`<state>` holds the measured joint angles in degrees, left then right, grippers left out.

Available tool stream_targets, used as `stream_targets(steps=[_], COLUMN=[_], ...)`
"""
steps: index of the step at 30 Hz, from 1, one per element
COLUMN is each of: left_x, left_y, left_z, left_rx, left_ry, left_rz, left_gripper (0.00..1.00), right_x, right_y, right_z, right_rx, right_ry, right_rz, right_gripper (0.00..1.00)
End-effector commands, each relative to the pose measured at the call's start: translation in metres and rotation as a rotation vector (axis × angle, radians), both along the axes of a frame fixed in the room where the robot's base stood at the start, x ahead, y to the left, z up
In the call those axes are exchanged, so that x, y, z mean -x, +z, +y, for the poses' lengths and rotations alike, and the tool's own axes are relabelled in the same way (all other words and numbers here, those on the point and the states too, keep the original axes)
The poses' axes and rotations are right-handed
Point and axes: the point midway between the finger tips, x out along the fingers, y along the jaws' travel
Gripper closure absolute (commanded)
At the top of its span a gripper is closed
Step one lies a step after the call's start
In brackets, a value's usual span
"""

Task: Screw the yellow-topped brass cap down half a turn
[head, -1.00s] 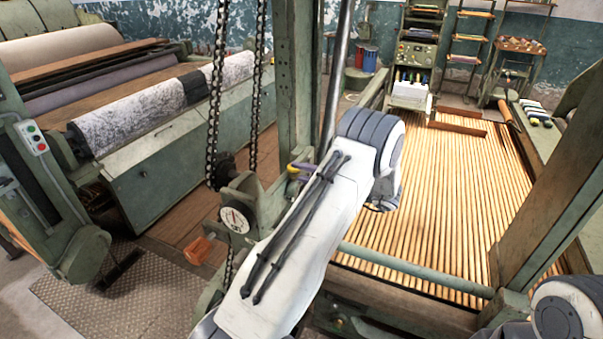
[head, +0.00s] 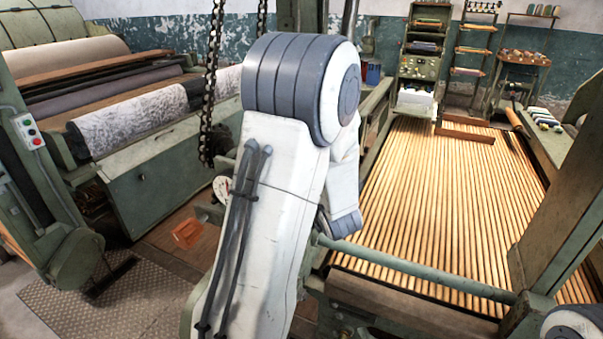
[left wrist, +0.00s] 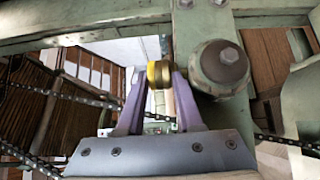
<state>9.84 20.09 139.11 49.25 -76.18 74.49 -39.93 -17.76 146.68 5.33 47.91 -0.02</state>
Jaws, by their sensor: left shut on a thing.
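The yellow-topped brass cap (left wrist: 158,74) shows in the left wrist view, with a yellow band on its left and a brass part on its right. My left gripper (left wrist: 158,88) has purple fingers, one on each side of the cap, and is shut on it. The cap is close beside a green machine post (left wrist: 213,20). In the head view my own left arm hides the gripper and the cap. I cannot tell how far the cap is screwed down. My right gripper is in neither view.
A rounded green housing with a grey knob (left wrist: 220,65) sits just right of the fingers. Chains (left wrist: 60,95) run near them. In the head view a chain (head: 211,90) hangs left of my arm, and a slatted wooden bed (head: 440,200) lies to the right.

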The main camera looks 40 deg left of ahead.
Motion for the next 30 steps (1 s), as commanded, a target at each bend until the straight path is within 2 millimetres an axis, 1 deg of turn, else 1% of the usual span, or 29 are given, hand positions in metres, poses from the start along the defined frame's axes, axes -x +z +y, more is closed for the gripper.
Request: stream_targets(steps=[1, 3, 6, 12, 18, 30], left_x=[0.003, 0.004, 0.005, 0.006, 0.005, 0.005], left_y=[-0.008, -0.007, -0.006, -0.005, -0.003, -0.002], left_z=[0.001, 0.002, 0.003, 0.004, 0.004, 0.003], left_rx=[0.002, 0.002, 0.002, 0.003, 0.003, 0.003], left_ry=[-0.035, -0.083, -0.143, -0.229, -0.269, -0.279], left_rz=[0.0, 0.002, 0.002, 0.006, 0.008, 0.009], left_gripper=[1.0, 1.0, 1.0, 1.0, 1.0, 1.0], right_x=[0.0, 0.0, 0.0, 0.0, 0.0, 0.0], right_y=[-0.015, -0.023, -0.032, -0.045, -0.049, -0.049], right_z=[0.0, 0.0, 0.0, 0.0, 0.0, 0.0], right_rx=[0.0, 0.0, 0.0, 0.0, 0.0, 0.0], right_ry=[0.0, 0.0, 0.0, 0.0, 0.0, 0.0], right_rz=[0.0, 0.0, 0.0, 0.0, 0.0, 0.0], right_gripper=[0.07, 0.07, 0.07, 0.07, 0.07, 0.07])
